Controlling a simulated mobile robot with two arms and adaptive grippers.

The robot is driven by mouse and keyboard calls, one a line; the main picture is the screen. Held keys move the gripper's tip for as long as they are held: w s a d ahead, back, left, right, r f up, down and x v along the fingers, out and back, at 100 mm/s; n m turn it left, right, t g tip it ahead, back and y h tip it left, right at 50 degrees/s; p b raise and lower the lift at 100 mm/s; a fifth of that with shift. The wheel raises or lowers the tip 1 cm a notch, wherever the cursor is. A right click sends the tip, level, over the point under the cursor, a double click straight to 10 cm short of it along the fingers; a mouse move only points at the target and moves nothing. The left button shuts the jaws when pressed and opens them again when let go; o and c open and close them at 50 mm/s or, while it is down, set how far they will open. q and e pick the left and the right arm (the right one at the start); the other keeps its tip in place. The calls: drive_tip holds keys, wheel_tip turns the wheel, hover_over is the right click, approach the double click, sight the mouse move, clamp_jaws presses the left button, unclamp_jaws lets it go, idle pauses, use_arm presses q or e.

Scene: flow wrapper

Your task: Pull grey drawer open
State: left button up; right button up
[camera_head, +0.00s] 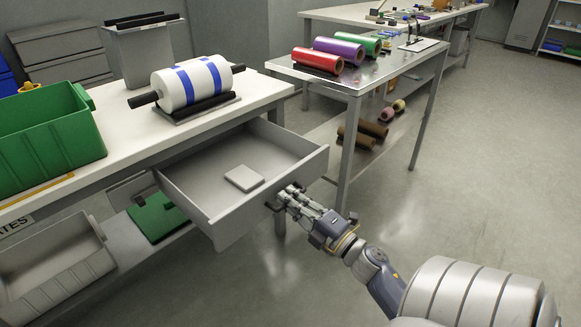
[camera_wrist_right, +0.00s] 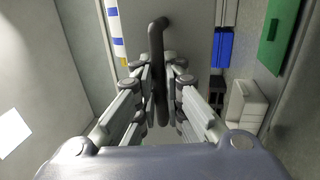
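The grey drawer (camera_head: 240,215) is pulled well out from under the white-topped bench in the head view. A small light-grey block (camera_head: 244,178) lies inside it. My right gripper (camera_head: 287,193) is at the drawer's front face, at the dark handle (camera_head: 270,206). In the right wrist view, the handle (camera_wrist_right: 157,45) runs between the two fingers of the right gripper (camera_wrist_right: 160,75), which are closed in around it. The fingers hide part of the handle in the head view. My left gripper is not in view.
On the bench (camera_head: 110,135) stand a green bin (camera_head: 45,140) and a white roll with blue bands (camera_head: 190,82). A metal table (camera_head: 395,68) with coloured rolls stands to the right of the drawer. A grey bin (camera_head: 60,275) sits low at left. Floor at right is clear.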

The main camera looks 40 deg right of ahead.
drive_tip(key=shift+o, duration=0.4)
drive_tip(key=s+f, duration=0.2)
drive_tip(key=s, duration=0.9)
drive_tip(key=shift+s+d+f, duration=0.2)
drive_tip(key=shift+s+f, duration=0.05)
drive_tip(key=shift+s, duration=0.15)
